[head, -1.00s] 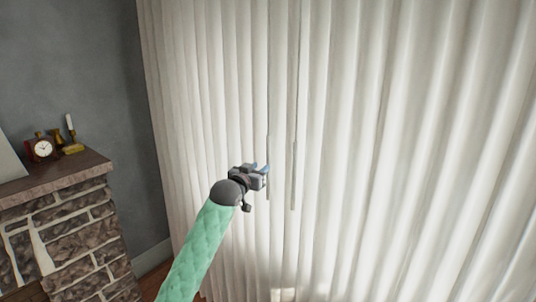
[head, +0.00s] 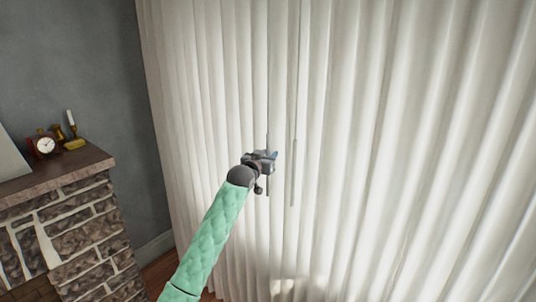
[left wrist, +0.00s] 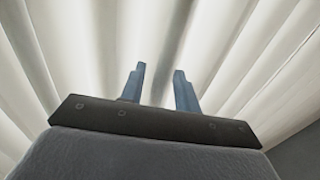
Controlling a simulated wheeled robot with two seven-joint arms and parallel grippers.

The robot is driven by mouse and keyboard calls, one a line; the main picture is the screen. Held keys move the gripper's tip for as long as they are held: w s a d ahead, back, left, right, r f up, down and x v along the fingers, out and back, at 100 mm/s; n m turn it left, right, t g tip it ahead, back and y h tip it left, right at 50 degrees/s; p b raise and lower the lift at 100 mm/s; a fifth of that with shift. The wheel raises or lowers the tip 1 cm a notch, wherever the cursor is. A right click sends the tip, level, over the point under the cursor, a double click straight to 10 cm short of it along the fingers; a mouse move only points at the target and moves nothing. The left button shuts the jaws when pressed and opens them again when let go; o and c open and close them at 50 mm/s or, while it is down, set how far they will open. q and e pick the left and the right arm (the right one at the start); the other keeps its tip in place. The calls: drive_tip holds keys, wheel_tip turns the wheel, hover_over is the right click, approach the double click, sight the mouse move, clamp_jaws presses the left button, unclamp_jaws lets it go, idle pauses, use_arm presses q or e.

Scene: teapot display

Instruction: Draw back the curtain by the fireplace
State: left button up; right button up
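The white pleated curtain (head: 400,130) fills the middle and right of the head view, and its folds fill the left wrist view (left wrist: 230,50). Two thin grey vertical rods hang in front of it near the middle, a left rod (head: 268,120) and a right rod (head: 293,170). My left gripper (head: 272,156) is at the left rod, in front of the curtain. In the left wrist view its two blue fingers (left wrist: 160,88) stand apart with only curtain showing between them. I cannot tell whether the gripper touches the rod. My right gripper is not in view.
The stone fireplace (head: 70,225) with its wooden mantel (head: 60,170) stands at the left. A clock (head: 44,146) and a brass candlestick with a candle (head: 73,132) stand on the mantel. A grey wall (head: 95,70) lies between fireplace and curtain.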

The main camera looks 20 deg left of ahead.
use_arm(q)
clamp_jaws()
